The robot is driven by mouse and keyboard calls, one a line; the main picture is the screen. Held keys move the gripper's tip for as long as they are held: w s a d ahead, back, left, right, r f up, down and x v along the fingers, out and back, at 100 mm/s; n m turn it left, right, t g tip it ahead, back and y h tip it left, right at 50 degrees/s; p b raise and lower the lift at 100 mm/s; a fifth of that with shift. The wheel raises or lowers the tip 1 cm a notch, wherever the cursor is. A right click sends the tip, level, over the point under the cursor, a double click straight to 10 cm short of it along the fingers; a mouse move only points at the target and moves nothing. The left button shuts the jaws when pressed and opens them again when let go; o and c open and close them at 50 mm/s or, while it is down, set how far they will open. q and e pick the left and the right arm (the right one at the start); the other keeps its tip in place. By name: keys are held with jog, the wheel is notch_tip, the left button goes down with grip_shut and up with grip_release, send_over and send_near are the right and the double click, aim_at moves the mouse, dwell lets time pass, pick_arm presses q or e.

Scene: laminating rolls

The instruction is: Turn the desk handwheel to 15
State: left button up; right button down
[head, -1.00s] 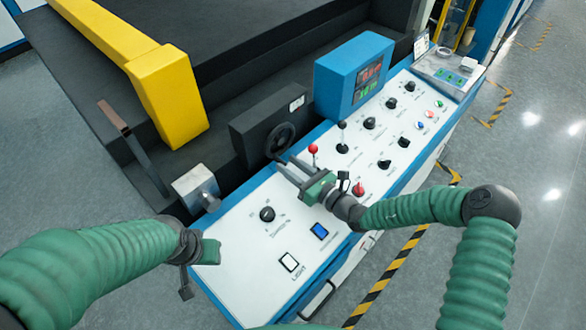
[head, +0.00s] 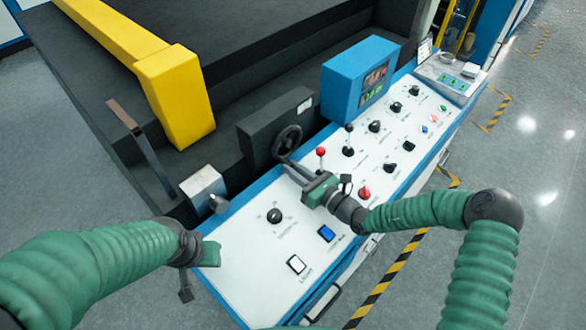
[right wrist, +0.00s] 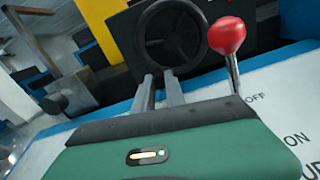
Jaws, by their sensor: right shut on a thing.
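The black handwheel (head: 287,141) stands on the front of a dark box beside the white control panel. My right gripper (head: 291,167) reaches it from the lower right and is shut on the lower part of its rim. In the right wrist view the handwheel (right wrist: 172,36) is ahead, with both fingers (right wrist: 159,82) at its lower edge. A small white readout (head: 305,105) sits on the box; I cannot read its number. My left gripper (head: 208,253) is over the near left end of the panel, away from the handwheel; its fingers do not show clearly.
A red-knobbed lever (head: 321,152) stands right beside my right gripper. The panel (head: 245,235) carries several knobs and buttons. A blue display box (head: 358,75) rises behind. A yellow beam (head: 175,95) and a metal block (head: 203,186) are at the left.

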aim_at(289, 156)
pick_arm(q)
jog(key=shift+d, duration=0.1)
pick_arm(e)
jog(key=shift+w+d+r, duration=0.15)
jog(key=shift+w, duration=0.05)
pick_arm(q)
jog(key=shift+r, duration=0.1)
pick_arm(e)
jog(key=shift+w+d+n, duration=0.2)
jog(key=shift+n, duration=0.4)
jog(key=shift+w+d+f+n, duration=0.15)
jog(key=shift+w+f+n, duration=0.05)
jog(key=shift+n, duration=0.4)
jog(key=shift+w+d+f+n, duration=0.15)
jog(key=shift+n, duration=0.45)
pick_arm(q)
jog(key=shift+w+f+b, duration=0.1)
jog(key=shift+f+b, duration=0.2)
jog(key=shift+f, duration=0.1)
pick_arm(e)
jog(key=shift+w+d+f+n, duration=0.1)
jog(key=shift+w+d+n, duration=0.1)
jog(key=shift+n, duration=0.55)
jog(key=shift+w+d+f+n, duration=0.1)
jog(key=shift+w+d+n, duration=0.15)
jog(key=shift+n, duration=0.55)
jog(key=shift+w+d+f+n, duration=0.1)
jog(key=shift+w+d+n, duration=0.1)
jog(key=shift+n, duration=0.55)
